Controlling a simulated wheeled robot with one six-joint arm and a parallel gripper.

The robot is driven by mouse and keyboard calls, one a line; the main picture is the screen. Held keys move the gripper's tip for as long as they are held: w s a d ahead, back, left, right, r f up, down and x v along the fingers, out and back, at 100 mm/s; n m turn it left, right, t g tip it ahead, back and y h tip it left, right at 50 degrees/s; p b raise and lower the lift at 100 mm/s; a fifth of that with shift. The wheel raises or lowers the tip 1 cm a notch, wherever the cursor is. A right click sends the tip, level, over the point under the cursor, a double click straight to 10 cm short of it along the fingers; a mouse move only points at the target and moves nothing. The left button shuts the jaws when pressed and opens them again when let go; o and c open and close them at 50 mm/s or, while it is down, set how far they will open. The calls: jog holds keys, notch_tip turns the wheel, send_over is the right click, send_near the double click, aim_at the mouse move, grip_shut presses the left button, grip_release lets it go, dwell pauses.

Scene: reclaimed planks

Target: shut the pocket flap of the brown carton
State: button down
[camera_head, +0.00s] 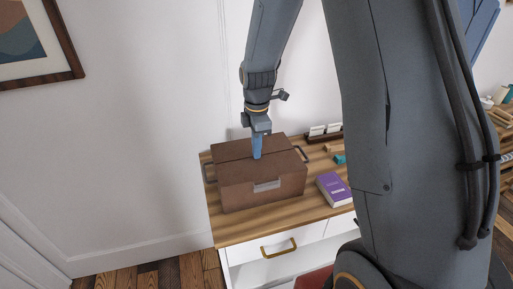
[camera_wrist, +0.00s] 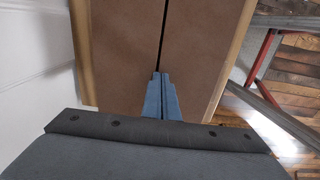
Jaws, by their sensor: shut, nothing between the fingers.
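The brown carton (camera_head: 262,188) stands on a wooden-topped cabinet, with a pale label on its front and a dark handle at each side. Its top looks closed and nearly flat, with a dark seam across it. In the wrist view the carton top (camera_wrist: 119,55) fills the middle, and the seam runs up from my fingertips. My gripper (camera_head: 257,156) points down with its blue fingers shut and empty, at or just above the carton top by the seam. In the wrist view my gripper (camera_wrist: 158,76) covers part of the seam. I cannot tell whether it touches.
A purple book (camera_head: 333,189) lies right of the carton on the cabinet top (camera_head: 245,229). A small teal item (camera_head: 339,159) and a dark rack with white pieces (camera_head: 324,131) are behind it. A white wall is close on the left. A framed picture (camera_head: 35,40) hangs there.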

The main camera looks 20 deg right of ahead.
notch_tip(320, 180, up, 14)
jog(key=s+f+m+b, duration=0.1)
jog(key=s+f+m, duration=0.3)
jog(key=s+m, duration=0.5)
jog(key=s+f+m+t+b, duration=0.1)
jog(key=s+f+m, duration=0.4)
jog(key=s+m, duration=0.4)
jog(key=shift+d, duration=0.15)
